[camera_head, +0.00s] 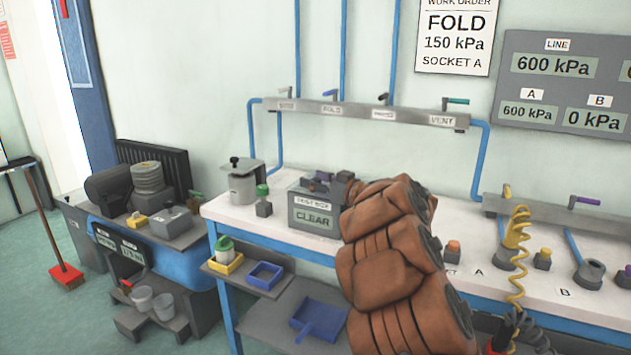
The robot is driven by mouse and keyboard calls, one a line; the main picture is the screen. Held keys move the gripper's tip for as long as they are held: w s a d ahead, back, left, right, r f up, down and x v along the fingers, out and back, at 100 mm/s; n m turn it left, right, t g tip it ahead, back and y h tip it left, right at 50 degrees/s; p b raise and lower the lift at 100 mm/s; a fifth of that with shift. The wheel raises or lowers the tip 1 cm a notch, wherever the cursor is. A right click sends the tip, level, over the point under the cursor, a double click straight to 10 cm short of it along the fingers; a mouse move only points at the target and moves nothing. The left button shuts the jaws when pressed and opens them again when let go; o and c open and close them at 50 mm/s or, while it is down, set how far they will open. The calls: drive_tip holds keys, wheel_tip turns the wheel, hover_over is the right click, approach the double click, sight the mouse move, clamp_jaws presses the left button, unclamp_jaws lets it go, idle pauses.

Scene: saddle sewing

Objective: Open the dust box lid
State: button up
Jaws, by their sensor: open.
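The dust box (315,215) is a grey box on the white bench, with a label above a panel reading CLEAR on its front. Its right side is hidden behind my brown-covered arm. My gripper (322,183) is small and dark in this view, at the top of the dust box, and its jaws are open. Dark gripper parts cover much of the box's top, so the lid's edge and handle cannot be made out. I cannot tell whether the gripper touches the lid.
A grey lidded pot (243,187) and a small green-topped item (263,205) stand left of the box. A pipe manifold (365,112) runs along the wall behind. A yellow coiled hose (517,250) and sockets lie right of my arm. A blue dustpan (319,320) lies below.

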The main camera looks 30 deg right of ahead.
clamp_jaws()
idle(0.5)
